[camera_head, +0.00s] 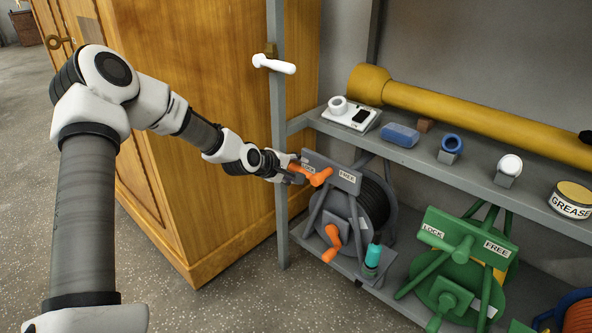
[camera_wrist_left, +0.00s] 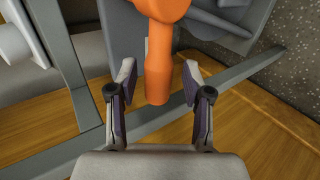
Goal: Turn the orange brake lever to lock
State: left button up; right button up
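The orange brake lever (camera_head: 322,177) is on the grey reel stand, in front of a grey plate (camera_head: 343,187) with a FREE label (camera_head: 347,176) at right and a partly hidden LOCK label at left. Its handle points left, towards the LOCK side. My left gripper (camera_head: 295,172) is at the handle's end. In the left wrist view my left gripper (camera_wrist_left: 158,82) is open, and the lever's orange handle (camera_wrist_left: 158,65) reaches between its fingers, with a gap showing on both sides. My right gripper is not in view.
A lower orange crank (camera_head: 332,243) and a teal-capped bottle (camera_head: 372,256) are below the lever. A grey shelf post (camera_head: 279,130) and wooden cabinet (camera_head: 215,90) stand close by my left arm. A green reel stand (camera_head: 465,240) is at right.

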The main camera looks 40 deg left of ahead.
pick_arm(q)
notch_tip(320, 180, up, 10)
dwell(0.7)
